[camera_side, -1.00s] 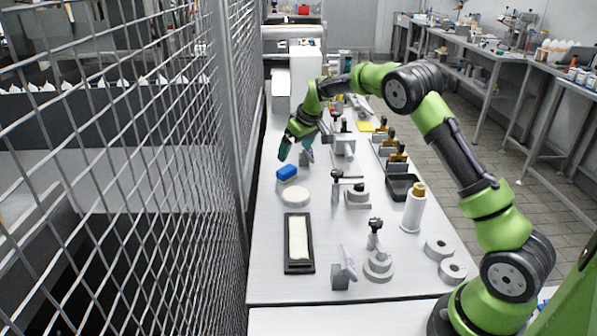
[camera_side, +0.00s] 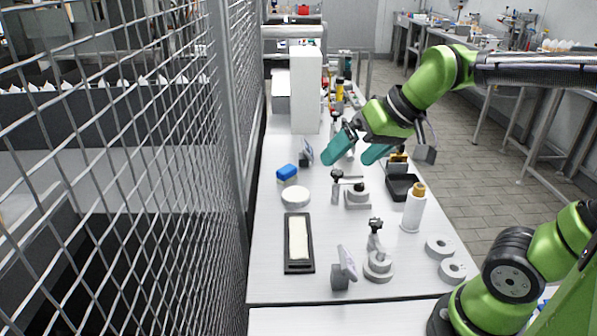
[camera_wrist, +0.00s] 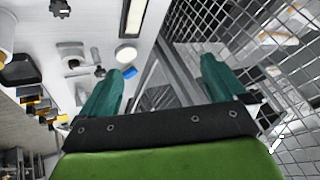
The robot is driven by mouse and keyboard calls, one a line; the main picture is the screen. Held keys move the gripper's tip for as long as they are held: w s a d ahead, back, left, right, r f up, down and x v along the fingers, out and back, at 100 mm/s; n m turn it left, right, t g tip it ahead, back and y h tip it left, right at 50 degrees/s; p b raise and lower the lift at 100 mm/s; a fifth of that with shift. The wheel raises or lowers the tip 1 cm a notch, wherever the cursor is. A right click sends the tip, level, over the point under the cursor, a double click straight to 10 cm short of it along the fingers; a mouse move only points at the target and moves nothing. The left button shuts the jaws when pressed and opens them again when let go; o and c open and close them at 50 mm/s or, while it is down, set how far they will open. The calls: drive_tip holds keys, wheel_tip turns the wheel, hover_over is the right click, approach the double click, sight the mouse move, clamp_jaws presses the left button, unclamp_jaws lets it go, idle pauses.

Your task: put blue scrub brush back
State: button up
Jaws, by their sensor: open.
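The blue scrub brush (camera_side: 287,173), a blue block with a paler underside, sits on the white table near its left edge, just behind a round white disc. In the wrist view a small blue patch beside the disc looks like the brush (camera_wrist: 129,72), left of centre between the fingers. My gripper (camera_side: 357,153) has teal fingers spread apart with nothing between them. It is above the table, right of the brush and clear of it. The open fingers also show in the wrist view (camera_wrist: 161,72).
The round white disc (camera_side: 296,197) and a black tray with a pale insert (camera_side: 287,258) lie in front of the brush. Grey stands (camera_side: 377,265), a white bottle (camera_side: 412,212) and grey rings (camera_side: 440,247) are to the right. A wire mesh fence (camera_side: 150,170) runs along the left.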

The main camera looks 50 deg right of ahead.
drive_tip(key=s+a+f, duration=0.1)
drive_tip(key=s+f, duration=0.1)
drive_tip(key=s, duration=0.3)
drive_tip(key=shift+s+a+f, duration=0.25)
drive_tip(key=shift+s, duration=0.15)
idle(0.8)
